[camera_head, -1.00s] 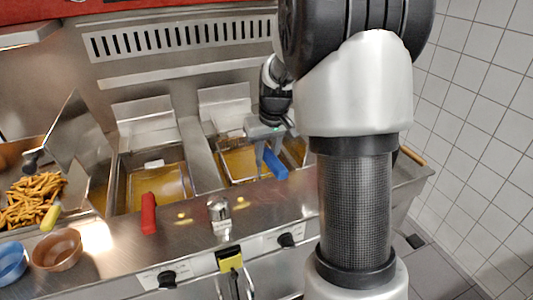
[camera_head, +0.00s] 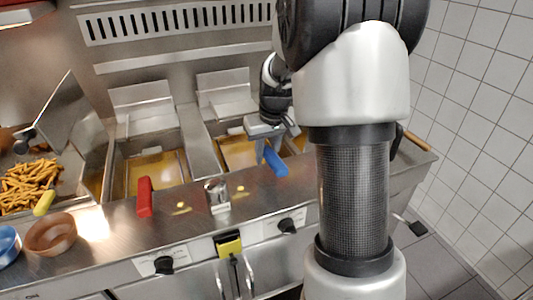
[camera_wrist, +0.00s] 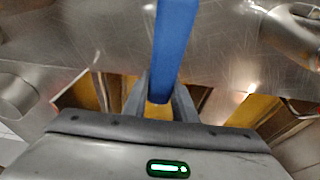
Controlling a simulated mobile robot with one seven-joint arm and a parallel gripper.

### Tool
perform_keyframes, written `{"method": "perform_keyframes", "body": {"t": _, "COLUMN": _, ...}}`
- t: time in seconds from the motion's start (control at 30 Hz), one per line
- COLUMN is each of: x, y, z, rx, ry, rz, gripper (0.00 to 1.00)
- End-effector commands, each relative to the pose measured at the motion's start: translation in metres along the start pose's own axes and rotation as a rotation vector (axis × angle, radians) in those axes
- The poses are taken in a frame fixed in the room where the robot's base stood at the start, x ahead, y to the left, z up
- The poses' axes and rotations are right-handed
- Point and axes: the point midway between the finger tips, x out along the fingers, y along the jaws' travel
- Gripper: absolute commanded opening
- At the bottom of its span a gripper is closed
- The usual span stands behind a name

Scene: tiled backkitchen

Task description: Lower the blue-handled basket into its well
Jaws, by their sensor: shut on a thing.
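My gripper (camera_head: 262,150) is shut on the blue handle (camera_head: 276,163) above the front part of the right-hand fryer well (camera_head: 236,152). In the wrist view the blue handle (camera_wrist: 174,45) runs up from between my two fingers (camera_wrist: 160,92). The handle's free end points towards the front of the counter. The basket is mostly hidden by my gripper and arm, so its depth in the well cannot be told. Yellow oil shows in the well.
A red handle (camera_head: 145,197) lies at the left-hand well (camera_head: 156,172). Fries (camera_head: 30,186) with a yellow handle (camera_head: 44,202) are at far left. A brown bowl (camera_head: 50,234), a blue bowl (camera_head: 8,246) and a metal shaker (camera_head: 217,194) stand on the counter. A tiled wall (camera_head: 470,110) is right.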

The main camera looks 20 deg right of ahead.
Motion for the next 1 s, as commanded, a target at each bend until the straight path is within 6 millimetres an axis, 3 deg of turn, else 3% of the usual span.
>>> {"method": "perform_keyframes", "body": {"t": 0.53, "x": 0.0069, "y": 0.0002, "z": 0.0012, "rx": 0.000, "ry": 0.002, "rz": 0.001, "gripper": 0.00}}
{"method": "perform_keyframes", "body": {"t": 0.57, "x": 0.0069, "y": 0.0002, "z": 0.0012, "rx": 0.000, "ry": 0.002, "rz": 0.001, "gripper": 0.26}}
{"method": "perform_keyframes", "body": {"t": 0.7, "x": 0.0070, "y": 0.0002, "z": 0.0014, "rx": 0.000, "ry": 0.002, "rz": 0.000, "gripper": 0.47}}
{"method": "perform_keyframes", "body": {"t": 1.0, "x": 0.0060, "y": 0.0000, "z": 0.0024, "rx": 0.000, "ry": -0.001, "rz": 0.000, "gripper": 0.47}}
